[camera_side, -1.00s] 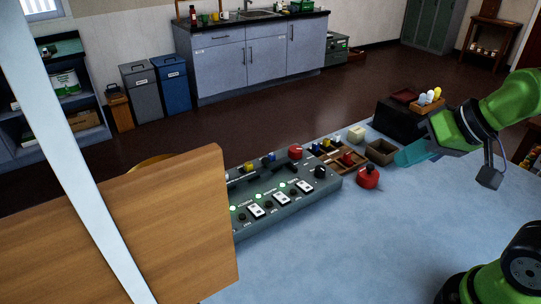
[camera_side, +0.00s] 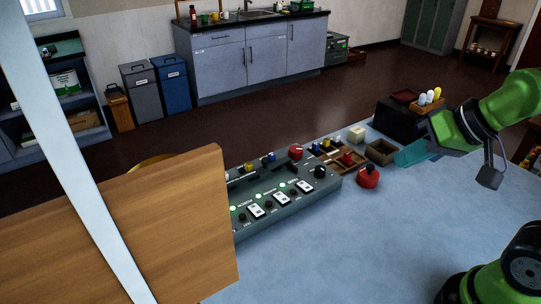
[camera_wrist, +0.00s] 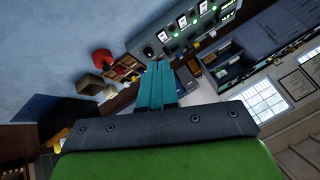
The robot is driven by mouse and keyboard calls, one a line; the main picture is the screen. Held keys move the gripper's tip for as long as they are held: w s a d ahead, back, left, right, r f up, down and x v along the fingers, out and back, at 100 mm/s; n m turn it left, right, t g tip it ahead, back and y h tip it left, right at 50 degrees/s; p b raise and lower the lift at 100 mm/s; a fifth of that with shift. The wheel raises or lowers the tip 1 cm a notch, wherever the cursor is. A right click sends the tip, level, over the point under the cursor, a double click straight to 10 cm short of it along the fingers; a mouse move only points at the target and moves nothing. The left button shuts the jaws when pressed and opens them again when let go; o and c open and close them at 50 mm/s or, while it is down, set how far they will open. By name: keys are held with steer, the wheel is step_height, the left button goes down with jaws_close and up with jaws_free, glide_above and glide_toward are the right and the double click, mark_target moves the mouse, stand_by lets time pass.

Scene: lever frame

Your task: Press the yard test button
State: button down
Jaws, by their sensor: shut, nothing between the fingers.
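The grey lever frame panel (camera_side: 290,207) stands on the pale blue table. I cannot read which control is labelled yard test. A wooden board hides the panel's left part in the side view. The panel also shows at the top of the wrist view (camera_wrist: 190,28). My gripper (camera_side: 400,160), with teal fingers, is shut and empty, right of the panel and apart from it. In the wrist view the fingers (camera_wrist: 157,66) point toward the panel.
A red round button-like piece (camera_side: 368,177) stands beside the panel's right end. A wooden tray with small coloured pieces (camera_side: 342,160), an open brown box (camera_side: 381,151) and a cream block (camera_side: 356,134) lie behind it. The wooden board (camera_side: 130,235) stands front left. The front table is clear.

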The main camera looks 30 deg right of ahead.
steer(key=n+t, duration=0.2)
steer(key=n, duration=1.3)
glide_above(293, 192)
step_height(293, 192, down, 9)
steer(key=shift+s+d+f, duration=0.1)
steer(key=shift+s+f, duration=0.05)
steer(key=shift+s, duration=0.25)
steer(key=shift+f, duration=0.1)
steer(key=shift+f, duration=4.35)
steer(key=shift+f, duration=0.15)
